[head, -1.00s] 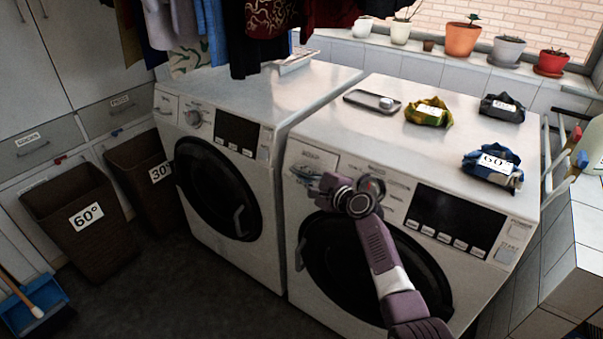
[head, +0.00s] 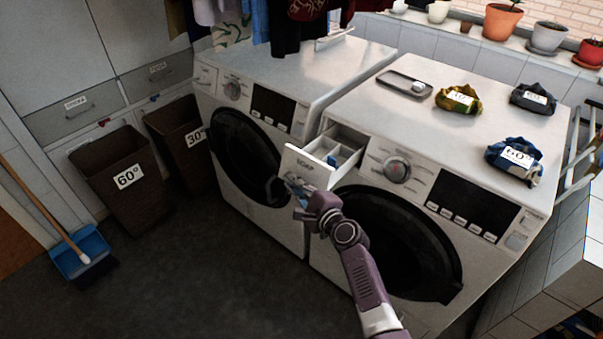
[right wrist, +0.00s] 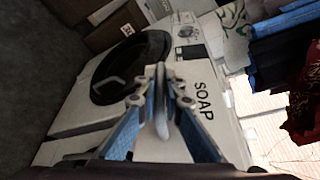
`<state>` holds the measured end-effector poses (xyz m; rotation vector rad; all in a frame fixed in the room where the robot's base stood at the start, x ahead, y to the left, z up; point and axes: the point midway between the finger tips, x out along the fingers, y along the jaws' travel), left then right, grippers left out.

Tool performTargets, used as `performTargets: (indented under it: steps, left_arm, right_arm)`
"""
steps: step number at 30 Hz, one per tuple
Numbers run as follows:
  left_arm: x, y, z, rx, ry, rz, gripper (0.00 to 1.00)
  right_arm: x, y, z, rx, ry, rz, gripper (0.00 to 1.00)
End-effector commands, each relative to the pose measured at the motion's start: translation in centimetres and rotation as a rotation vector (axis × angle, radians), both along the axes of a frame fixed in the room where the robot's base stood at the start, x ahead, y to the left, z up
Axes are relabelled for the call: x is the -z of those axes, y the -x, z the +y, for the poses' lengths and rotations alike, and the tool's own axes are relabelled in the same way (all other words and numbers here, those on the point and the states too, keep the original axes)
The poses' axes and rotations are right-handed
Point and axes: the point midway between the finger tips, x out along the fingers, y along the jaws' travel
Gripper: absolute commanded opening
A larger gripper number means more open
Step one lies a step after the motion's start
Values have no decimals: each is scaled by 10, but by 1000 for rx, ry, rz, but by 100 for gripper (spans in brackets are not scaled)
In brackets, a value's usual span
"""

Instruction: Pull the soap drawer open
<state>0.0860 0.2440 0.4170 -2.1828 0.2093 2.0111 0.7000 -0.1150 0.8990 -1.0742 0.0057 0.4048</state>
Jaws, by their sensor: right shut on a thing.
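The white soap drawer (head: 309,166) of the right-hand washing machine (head: 400,140) stands pulled out, with its inner compartments showing from above. Its front panel, lettered SOAP, also fills the middle of the right wrist view (right wrist: 203,112). My right gripper (head: 296,184) is at the lower part of that front panel. In the right wrist view its two blue fingers (right wrist: 161,92) are closed together on the drawer's pale handle (right wrist: 163,127). My left gripper is not in view.
A second washing machine (head: 262,90) stands to the left. Folded clothes, including a blue bundle (head: 513,158), and a small tray (head: 405,84) lie on the right machine's top. Brown baskets (head: 118,172) and a blue dustpan (head: 82,254) are at the left. The floor between is clear.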

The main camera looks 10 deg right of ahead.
Motion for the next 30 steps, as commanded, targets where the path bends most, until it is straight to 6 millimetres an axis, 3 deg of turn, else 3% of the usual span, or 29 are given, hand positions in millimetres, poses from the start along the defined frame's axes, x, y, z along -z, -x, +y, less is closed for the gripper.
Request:
performTargets:
  steps: [7,16,17,21,30]
  left_arm:
    - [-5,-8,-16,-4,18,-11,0]
    - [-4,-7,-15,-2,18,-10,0]
    - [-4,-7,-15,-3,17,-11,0]
    - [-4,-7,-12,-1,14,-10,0]
    - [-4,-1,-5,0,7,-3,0]
  right_arm:
    - [2,8,9,-1,0,5,0]
    - [3,8,9,-1,0,4,0]
    - [3,8,9,-1,0,4,10]
    - [2,8,9,-1,0,4,26]
    - [2,8,9,-1,0,3,26]
